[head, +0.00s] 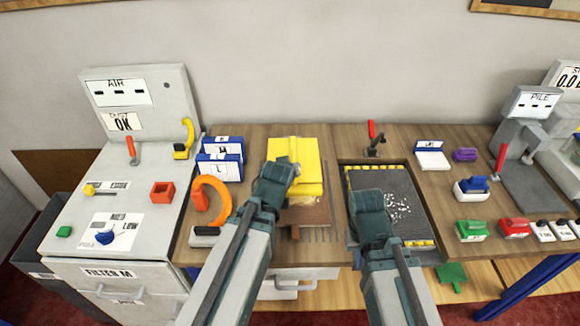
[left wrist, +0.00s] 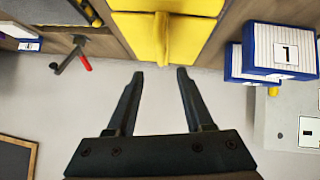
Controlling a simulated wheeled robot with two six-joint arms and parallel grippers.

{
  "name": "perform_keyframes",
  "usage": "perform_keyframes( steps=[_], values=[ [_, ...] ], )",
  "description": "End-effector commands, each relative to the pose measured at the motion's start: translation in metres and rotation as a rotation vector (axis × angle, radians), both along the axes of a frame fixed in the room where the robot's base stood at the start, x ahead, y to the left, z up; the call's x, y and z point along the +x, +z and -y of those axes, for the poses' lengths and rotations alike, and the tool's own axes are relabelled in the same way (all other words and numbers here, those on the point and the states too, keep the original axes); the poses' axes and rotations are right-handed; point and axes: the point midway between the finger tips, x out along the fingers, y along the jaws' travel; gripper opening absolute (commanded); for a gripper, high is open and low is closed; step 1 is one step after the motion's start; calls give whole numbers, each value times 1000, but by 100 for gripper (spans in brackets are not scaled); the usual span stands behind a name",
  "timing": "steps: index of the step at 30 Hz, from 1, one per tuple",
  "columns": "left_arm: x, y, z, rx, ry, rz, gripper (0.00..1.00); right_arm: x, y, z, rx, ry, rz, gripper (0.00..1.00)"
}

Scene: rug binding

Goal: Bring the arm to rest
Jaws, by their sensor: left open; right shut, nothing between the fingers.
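My left arm reaches over the middle of the bench in the head view, with its gripper (head: 292,172) at the yellow block (head: 312,150). In the left wrist view the left gripper (left wrist: 160,75) has its two fingers apart with nothing between them. The yellow block also shows there (left wrist: 190,50), beyond the fingertips. My right gripper (head: 368,200) is over the near left part of the dark tray (head: 425,205); it is shut and empty, its fingertips mostly hidden by its own body.
An orange curved clamp (head: 215,190) stands just left of my left arm. Blue-and-white boxes (head: 222,160) are behind it. A red-handled lever (head: 373,138) rises behind the tray. Coloured blocks (head: 472,230) stand to the right. A grey AIR cabinet (head: 135,190) fills the left.

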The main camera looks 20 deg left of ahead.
Motion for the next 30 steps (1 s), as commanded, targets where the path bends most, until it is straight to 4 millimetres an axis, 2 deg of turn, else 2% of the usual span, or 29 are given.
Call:
perform_keyframes(
  steps=[8, 11, 14, 18, 21, 25, 27, 30],
  values=[
    [-1, -2, 2, 3, -5, -9, 52, 0, 0, 0, 0, 0, 0, 0],
    [-13, -14, 17, 25, -44, -85, 52, 0, 0, 0, 0, 0, 0, 0],
    [-41, -36, 46, 78, -136, -245, 52, 0, 0, 0, 0, 0, 0, 0],
    [-98, -65, 85, 169, -305, -515, 52, 0, 0, 0, 0, 0, 0, 0],
    [-139, -76, 105, 223, -419, -682, 52, 0, 0, 0, 0, 0, 0, 0],
    [-179, -80, 119, 275, -532, -842, 52, 0, 0, 0, 0, 0, 0, 0],
    [-193, -81, 122, 292, -571, -896, 52, 0, 0, 0, 0, 0, 0, 0],
    [-203, -80, 125, 303, -598, -936, 52, 0, 0, 0, 0, 0, 0, 0]
  ],
)
